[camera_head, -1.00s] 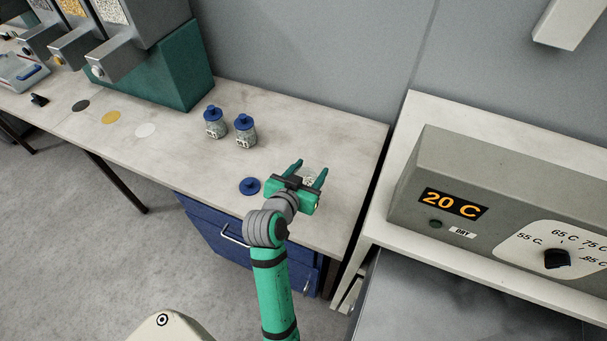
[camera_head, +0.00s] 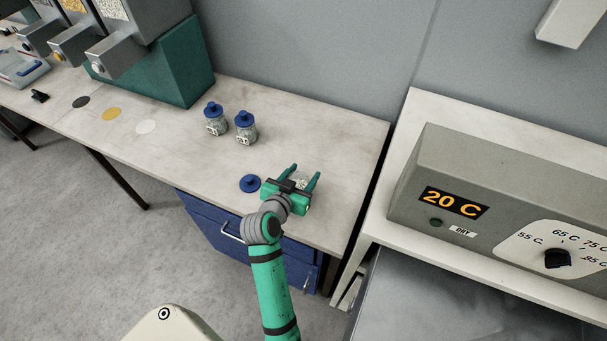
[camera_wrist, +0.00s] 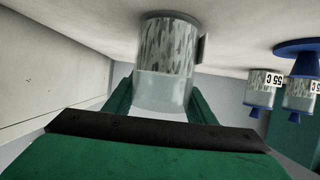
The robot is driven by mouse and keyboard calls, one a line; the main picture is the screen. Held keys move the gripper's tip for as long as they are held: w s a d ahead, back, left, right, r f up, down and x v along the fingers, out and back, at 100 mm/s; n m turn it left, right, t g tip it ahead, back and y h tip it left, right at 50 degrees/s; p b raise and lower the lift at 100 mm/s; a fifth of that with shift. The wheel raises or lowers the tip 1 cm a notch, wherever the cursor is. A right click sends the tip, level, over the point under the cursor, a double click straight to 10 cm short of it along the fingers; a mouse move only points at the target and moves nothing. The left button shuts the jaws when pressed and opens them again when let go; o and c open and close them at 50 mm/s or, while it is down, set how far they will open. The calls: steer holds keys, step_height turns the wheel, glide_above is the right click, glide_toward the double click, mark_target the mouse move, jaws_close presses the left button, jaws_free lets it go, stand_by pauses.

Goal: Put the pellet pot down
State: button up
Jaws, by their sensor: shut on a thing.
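My gripper (camera_head: 304,172) is shut on the pellet pot, over the right part of the bench near its front edge. In the wrist view, which looks upside down, the pot (camera_wrist: 165,50) is a clear, open cylinder with grey pellets in its base half. It sits between the two green fingers. Its base appears at or very near the bench top; I cannot tell whether it touches. In the head view the pot is mostly hidden by my gripper. A loose blue lid (camera_head: 250,183) lies on the bench (camera_head: 340,130) just left of my gripper.
Two blue-lidded pots, one on the left (camera_head: 215,120) and one on the right (camera_head: 246,130), stand behind the lid. The wrist view shows "55 C" labels on them. A grey dryer (camera_head: 440,180) reading "20 C" stands at right. Bench behind my gripper is clear.

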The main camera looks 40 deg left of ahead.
steer(key=o, duration=1.4)
steer(key=shift+c, duration=0.2)
steer(key=shift+r, duration=0.1)
steer(key=v, duration=1.2)
steer(key=shift+d, duration=0.1)
